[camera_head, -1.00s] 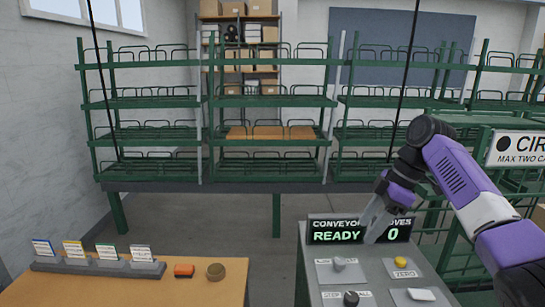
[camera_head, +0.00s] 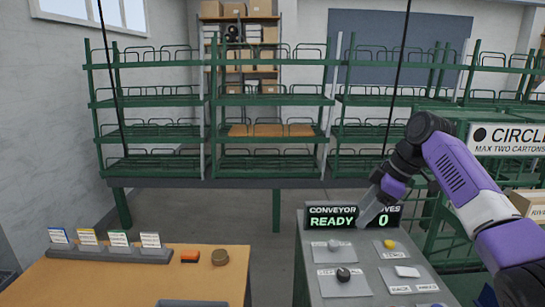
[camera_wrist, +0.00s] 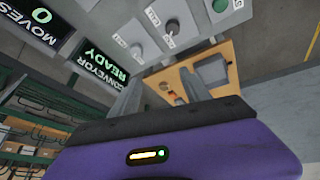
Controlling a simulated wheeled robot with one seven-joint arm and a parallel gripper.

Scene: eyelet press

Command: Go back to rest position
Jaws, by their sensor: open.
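My gripper (camera_head: 367,217) is raised above the grey control console (camera_head: 318,291), in front of its display. Its jaws are open and hold nothing. In the wrist view, the two grey fingers of my gripper (camera_wrist: 165,100) reach up from the purple body. The black display (camera_head: 330,217) reads "CONVEYOR", "READY" and "0", and the gripper covers part of it. The console carries a grey knob (camera_head: 333,245), a black knob (camera_head: 343,274), a yellow button (camera_head: 390,244) and a white switch (camera_head: 407,271).
A wooden table (camera_head: 75,280) stands at the left with a card holder (camera_head: 110,254), an orange block (camera_head: 190,256) and a round brown piece (camera_head: 220,257). Green racks (camera_head: 165,100) line the back. A sign (camera_head: 510,139) and a carton (camera_head: 528,203) are at the right.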

